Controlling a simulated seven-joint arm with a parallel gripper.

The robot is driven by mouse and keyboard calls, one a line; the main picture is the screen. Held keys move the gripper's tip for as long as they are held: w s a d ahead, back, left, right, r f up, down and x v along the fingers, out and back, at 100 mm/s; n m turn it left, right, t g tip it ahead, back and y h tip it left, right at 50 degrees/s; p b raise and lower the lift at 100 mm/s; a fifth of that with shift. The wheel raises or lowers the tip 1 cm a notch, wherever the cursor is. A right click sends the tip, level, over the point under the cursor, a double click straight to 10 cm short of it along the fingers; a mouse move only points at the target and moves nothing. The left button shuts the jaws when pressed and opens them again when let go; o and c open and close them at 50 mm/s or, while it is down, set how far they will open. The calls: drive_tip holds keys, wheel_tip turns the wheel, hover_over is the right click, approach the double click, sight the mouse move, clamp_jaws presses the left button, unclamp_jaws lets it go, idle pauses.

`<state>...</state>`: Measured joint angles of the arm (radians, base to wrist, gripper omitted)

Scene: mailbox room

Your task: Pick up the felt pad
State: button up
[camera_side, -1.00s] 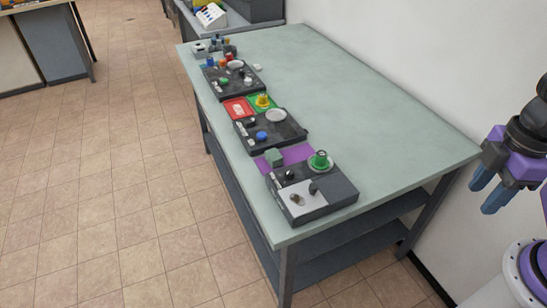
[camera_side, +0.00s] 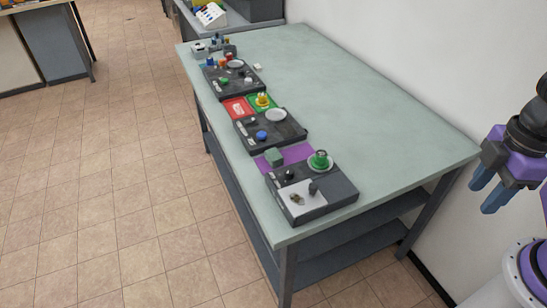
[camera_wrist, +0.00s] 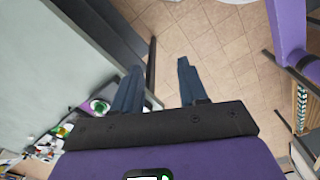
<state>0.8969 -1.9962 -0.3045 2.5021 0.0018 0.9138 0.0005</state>
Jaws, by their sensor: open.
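I cannot pick out the felt pad for certain. A flat purple sheet (camera_side: 297,153) lies on the table between two dark trays, and a flat white square (camera_side: 309,208) lies on the nearest tray; either is flat enough, but the material is too small to tell. My gripper (camera_side: 481,199) is open and empty, off the right end of the table and well away from both.
The grey-green table (camera_side: 340,95) is bare over its right half. Three dark trays with small items line its left edge: near (camera_side: 340,187), middle (camera_side: 289,130) and far (camera_side: 247,86). A wall stands behind.

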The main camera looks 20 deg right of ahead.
drive_tip(key=o, duration=0.5)
drive_tip(key=m+t, duration=0.3)
drive_tip(key=m, duration=0.9)
hover_over(274, 154)
drive_tip(key=s, duration=0.2)
drive_tip(key=f, duration=1.7)
drive_tip(key=shift+w+d+f, duration=0.2)
drive_tip(key=shift+d+f, duration=0.05)
drive_tip(key=shift+d, duration=0.05)
drive_tip(key=shift+x, duration=2.6)
